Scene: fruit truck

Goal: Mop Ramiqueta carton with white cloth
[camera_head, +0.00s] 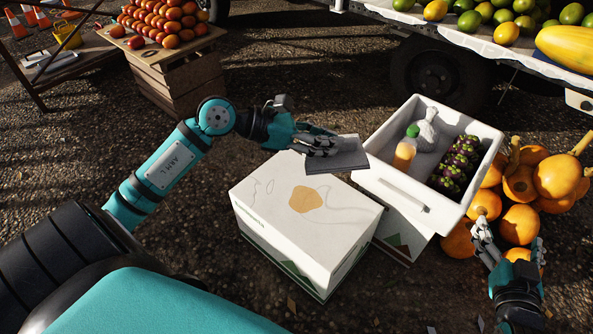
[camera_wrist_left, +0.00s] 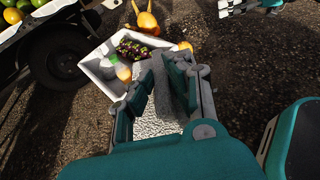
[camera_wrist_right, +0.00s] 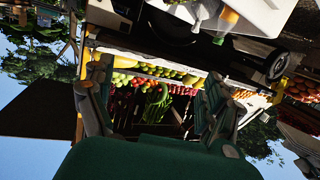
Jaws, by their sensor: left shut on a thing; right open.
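The closed white carton (camera_head: 300,228) stands on the ground in the middle of the head view. Its top bears an orange-tan stain (camera_head: 306,199) and thin grey lines. My left gripper (camera_head: 325,147) is shut on a folded cloth (camera_head: 340,158), which looks grey in the head view and pale in the left wrist view (camera_wrist_left: 152,90). The cloth is at the far edge of the carton top; I cannot tell whether it touches it. My right gripper (camera_head: 512,252) is open and empty at the lower right, near the orange pumpkins.
An open white crate (camera_head: 385,178) with a bottle, a bag and dark purple fruit stands right of the carton. Orange pumpkins (camera_head: 521,222) lie beside it. A fruit-laden truck bed (camera_head: 470,36) is behind. Gravel left of the carton is free.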

